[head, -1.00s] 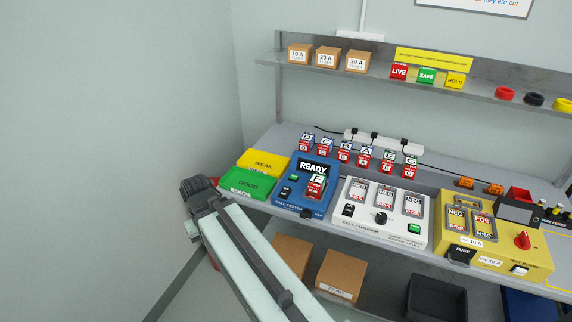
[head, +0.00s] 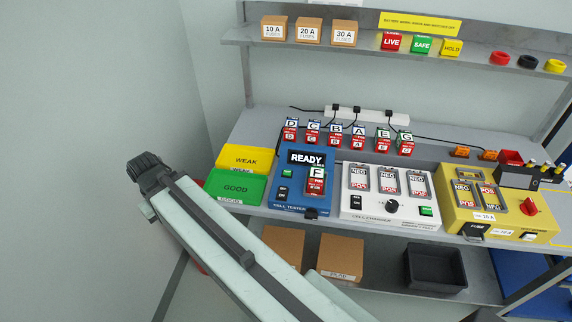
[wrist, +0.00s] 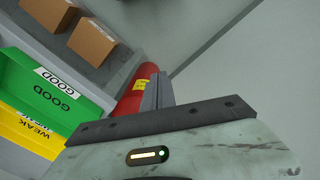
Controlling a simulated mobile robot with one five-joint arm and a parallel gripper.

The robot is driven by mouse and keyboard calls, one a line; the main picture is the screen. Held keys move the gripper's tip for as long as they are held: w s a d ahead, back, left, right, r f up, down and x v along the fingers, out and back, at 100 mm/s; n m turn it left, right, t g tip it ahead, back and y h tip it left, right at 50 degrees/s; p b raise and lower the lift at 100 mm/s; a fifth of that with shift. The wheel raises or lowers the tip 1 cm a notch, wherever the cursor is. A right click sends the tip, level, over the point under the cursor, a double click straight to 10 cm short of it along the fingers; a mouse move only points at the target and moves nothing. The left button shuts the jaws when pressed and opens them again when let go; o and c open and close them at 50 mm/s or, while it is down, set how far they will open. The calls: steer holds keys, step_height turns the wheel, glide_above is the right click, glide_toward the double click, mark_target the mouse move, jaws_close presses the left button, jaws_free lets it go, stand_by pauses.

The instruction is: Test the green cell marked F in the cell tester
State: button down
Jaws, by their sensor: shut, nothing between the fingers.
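The cell marked F (head: 317,181) sits in the bay of the blue cell tester (head: 289,196) in the head view. It has a white F label, a red lower part and a little green at its top. The tester's display (head: 308,158) reads READY, and a green button (head: 288,173) is to the left of the cell. My gripper (head: 148,165) is shut and empty, off to the left of the bench and clear of the tester. Its closed fingers (wrist: 159,91) also show in the wrist view.
Yellow WEAK (head: 244,157) and green GOOD (head: 236,187) trays lie left of the tester. A white charger (head: 390,218) and a yellow test board (head: 488,228) stand right of it. Several cells stand behind. A red cylinder (wrist: 133,97) is near my fingers in the wrist view.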

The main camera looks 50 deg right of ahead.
steer(key=d+r+n+p, duration=0.1)
steer(key=d+r+p, duration=0.3)
steer(key=d, duration=0.5)
step_height(320, 180, up, 12)
steer(key=n+t+y+p, duration=0.25)
steer(key=n+p, duration=0.25)
steer(key=p, duration=0.5)
glide_above(287, 172)
steer(key=s+d, duration=0.2)
steer(key=s, duration=0.1)
steer(key=shift+s+d+f+h, duration=0.15)
steer(key=shift+h, duration=0.2)
steer(key=shift+f, duration=0.15)
steer(key=b+x, duration=1.2)
steer(key=x, duration=0.1)
steer(key=shift+s+d+f+b, duration=0.15)
steer(key=shift+d+b, duration=0.05)
steer(key=shift+b, duration=0.2)
steer(key=shift+f+b, duration=0.3)
